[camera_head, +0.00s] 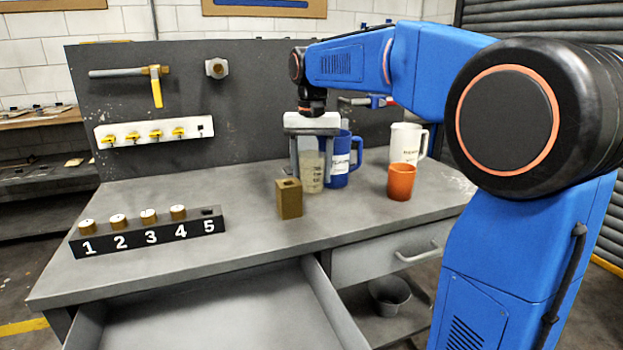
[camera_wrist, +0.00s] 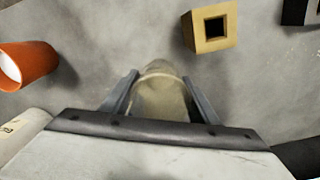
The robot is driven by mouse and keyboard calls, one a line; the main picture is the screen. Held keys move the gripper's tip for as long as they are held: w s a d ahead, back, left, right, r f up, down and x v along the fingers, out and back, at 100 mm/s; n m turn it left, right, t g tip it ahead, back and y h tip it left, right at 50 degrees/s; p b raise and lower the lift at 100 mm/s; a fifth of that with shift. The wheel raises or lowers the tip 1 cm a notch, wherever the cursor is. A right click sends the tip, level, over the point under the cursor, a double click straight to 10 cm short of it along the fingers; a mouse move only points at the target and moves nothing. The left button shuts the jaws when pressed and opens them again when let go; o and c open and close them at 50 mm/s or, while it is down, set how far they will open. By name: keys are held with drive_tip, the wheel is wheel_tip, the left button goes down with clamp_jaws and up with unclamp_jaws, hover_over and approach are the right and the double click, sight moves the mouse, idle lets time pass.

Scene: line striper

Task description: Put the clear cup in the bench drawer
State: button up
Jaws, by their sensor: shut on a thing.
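The clear cup (camera_head: 312,172) is see-through with dark markings and stands upright on or just above the bench top; I cannot tell which. My gripper (camera_head: 313,160) points down and is shut on it. In the wrist view the cup (camera_wrist: 160,95) sits between the two fingers of my gripper (camera_wrist: 160,98), and the frame edge hides none of its rounded far side. The bench drawer (camera_head: 215,315) at the front left is pulled open, and the visible part of its floor is bare. Its front is out of view.
A brown block with a hole (camera_head: 289,199) stands close in front of the cup. A blue jug (camera_head: 340,165) is right behind it; an orange cup (camera_head: 401,182) and white jug (camera_head: 408,141) stand to the right. A numbered rack (camera_head: 150,240) lies left. A second drawer (camera_head: 375,258) is shut.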

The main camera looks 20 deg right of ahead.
drive_tip(key=shift+f, duration=1)
drive_tip(key=shift+f, duration=0.15)
drive_tip(key=o, duration=1.2)
drive_tip(key=shift+c, duration=0.2)
